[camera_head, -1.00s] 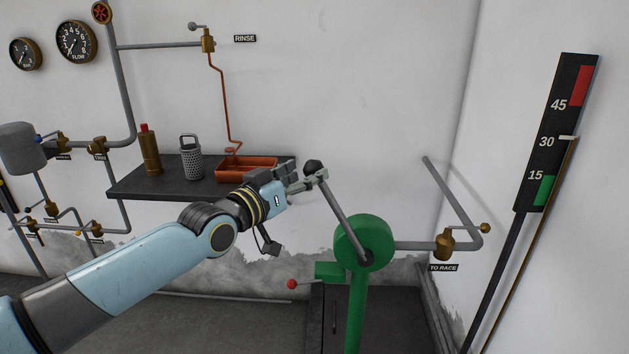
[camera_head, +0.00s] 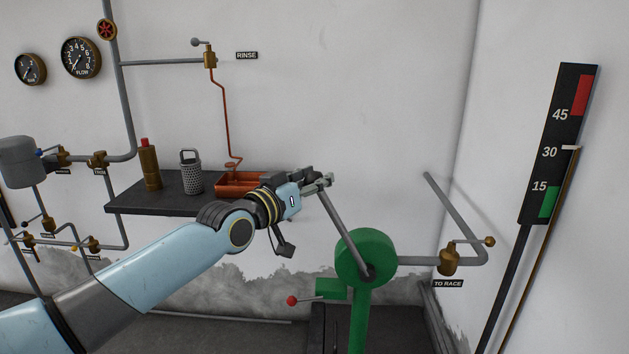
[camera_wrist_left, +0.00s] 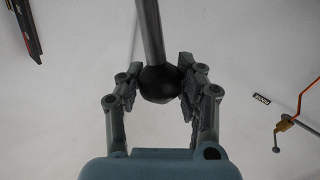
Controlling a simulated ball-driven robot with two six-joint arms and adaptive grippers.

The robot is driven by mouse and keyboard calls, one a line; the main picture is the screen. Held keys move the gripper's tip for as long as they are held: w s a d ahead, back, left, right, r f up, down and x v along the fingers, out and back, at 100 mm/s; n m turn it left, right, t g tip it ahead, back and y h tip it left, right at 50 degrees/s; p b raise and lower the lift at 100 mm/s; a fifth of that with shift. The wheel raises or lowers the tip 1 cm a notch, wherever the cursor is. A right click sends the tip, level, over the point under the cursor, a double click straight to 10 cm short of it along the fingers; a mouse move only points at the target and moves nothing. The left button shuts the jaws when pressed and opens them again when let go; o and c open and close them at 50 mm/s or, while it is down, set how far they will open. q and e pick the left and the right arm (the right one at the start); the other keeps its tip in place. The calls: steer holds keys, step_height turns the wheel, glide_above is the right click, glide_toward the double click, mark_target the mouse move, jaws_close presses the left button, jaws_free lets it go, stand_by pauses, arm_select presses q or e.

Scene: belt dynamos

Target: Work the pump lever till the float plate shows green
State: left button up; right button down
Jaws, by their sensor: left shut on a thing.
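The green pump (camera_head: 365,255) stands right of centre in the head view. Its grey lever (camera_head: 345,223) leans up and to the left. My left gripper (camera_head: 324,182) is shut on the black knob at the lever's upper end. The knob (camera_wrist_left: 159,84) shows between both fingers in the left wrist view, and is mostly hidden in the head view. The float plate (camera_head: 541,125) on the right wall is black, with a red band at the top, a green band at the bottom and marks 15, 30 and 45. Its pale pointer (camera_head: 570,147) stands about at 30. My right gripper is not in view.
A dark shelf (camera_head: 150,207) behind my left arm holds a brown bottle (camera_head: 150,169), a grater-like can (camera_head: 190,173) and a red tray (camera_head: 232,191). A red-tipped small lever (camera_head: 292,300) juts left from the pump. A valve (camera_head: 448,261) labelled TO RACE sits right of it.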

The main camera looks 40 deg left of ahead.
arm_select(q)
jaws_close()
steer(key=shift+f, duration=0.1)
